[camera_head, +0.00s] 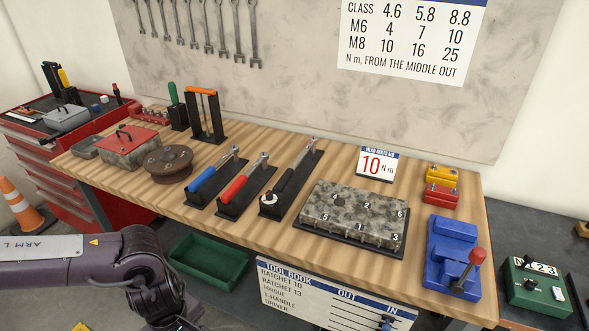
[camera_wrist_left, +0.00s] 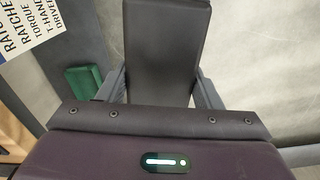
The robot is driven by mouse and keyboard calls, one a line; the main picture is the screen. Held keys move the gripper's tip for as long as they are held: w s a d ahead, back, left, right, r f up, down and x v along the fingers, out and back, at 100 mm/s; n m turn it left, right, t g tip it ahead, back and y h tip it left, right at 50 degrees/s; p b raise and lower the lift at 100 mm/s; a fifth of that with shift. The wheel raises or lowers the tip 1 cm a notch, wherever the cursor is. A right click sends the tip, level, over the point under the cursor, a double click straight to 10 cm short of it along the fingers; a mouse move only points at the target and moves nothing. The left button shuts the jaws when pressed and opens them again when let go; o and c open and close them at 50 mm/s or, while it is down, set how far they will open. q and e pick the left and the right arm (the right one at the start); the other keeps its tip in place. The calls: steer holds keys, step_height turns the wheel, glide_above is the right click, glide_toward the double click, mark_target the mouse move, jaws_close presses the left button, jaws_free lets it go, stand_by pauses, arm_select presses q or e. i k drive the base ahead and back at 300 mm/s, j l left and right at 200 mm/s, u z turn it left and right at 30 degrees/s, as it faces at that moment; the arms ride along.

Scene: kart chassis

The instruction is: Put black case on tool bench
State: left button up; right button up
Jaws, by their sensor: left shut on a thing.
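The black case (camera_wrist_left: 165,50) is a dark, flat-faced box in the left wrist view, upright between the fingers of my left gripper (camera_wrist_left: 160,85). The tool bench (camera_head: 135,187) has a striped wooden top. My right gripper is not in view.
The bench holds a red box (camera_head: 128,148), a brown disc (camera_head: 168,163), ratchets on black stands (camera_head: 243,190), a numbered grey block (camera_head: 350,215) and a blue fixture (camera_head: 452,255). A green bin (camera_head: 208,265) sits below the front edge. Bare wood shows at the front left.

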mark_target(217, 157)
steer(key=i+j+z, duration=0.1)
steer(key=j+z, duration=1.3)
steer(key=k+j+z, duration=0.15)
steer(key=j+z, duration=0.3)
steer(key=j, duration=0.15)
steer(key=k+j, duration=0.15)
steer(key=j, duration=0.25)
steer(key=k+j+z, duration=0.1)
steer(key=j, duration=0.3)
steer(key=k+j, duration=0.25)
steer(key=j, duration=0.15)
steer(key=k+j+z, duration=0.1)
steer(key=j, duration=0.3)
steer(key=k+j, duration=0.25)
steer(key=j, duration=0.15)
steer(key=k+j+z, duration=0.15)
steer(key=j, duration=0.2)
